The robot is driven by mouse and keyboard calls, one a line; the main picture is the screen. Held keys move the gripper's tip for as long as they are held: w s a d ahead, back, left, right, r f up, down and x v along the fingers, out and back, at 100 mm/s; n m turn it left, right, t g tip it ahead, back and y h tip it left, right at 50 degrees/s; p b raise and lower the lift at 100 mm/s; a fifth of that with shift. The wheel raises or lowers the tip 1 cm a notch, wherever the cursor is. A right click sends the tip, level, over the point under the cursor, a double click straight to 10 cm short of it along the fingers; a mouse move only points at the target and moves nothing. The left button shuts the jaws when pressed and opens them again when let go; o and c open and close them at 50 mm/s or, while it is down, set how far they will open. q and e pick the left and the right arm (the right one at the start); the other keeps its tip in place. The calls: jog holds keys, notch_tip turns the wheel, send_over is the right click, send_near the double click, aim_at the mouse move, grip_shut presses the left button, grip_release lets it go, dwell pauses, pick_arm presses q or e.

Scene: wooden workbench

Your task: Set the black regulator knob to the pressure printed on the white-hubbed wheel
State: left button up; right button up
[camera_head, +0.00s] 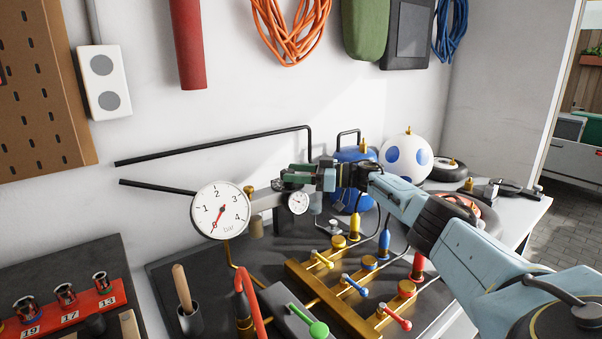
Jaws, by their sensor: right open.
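The black regulator knob (278,185) is small and partly hidden beside my right gripper (296,178). My right gripper is open, with its fingers at the knob and regulator body; I cannot tell whether they touch it. A small round dial (299,202) sits on the regulator just below. The large white bar gauge (220,210) stands to the left, its red needle pointing low near 0. A black wheel with a pale hub (447,169) lies at the back right; no print on it is readable. My left gripper is out of view.
A brass manifold (338,307) with coloured levers stands in front, with a green-handled lever (318,329) beside it. A blue tank (350,184) and a white ball with blue spots (406,158) stand behind my right arm. A red-hubbed wheel lies partly behind the arm.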

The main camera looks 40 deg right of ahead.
jog(key=f+v, duration=0.1)
jog(key=v, duration=1.2)
jog(key=shift+s+d, duration=0.15)
jog(key=shift+d, duration=0.25)
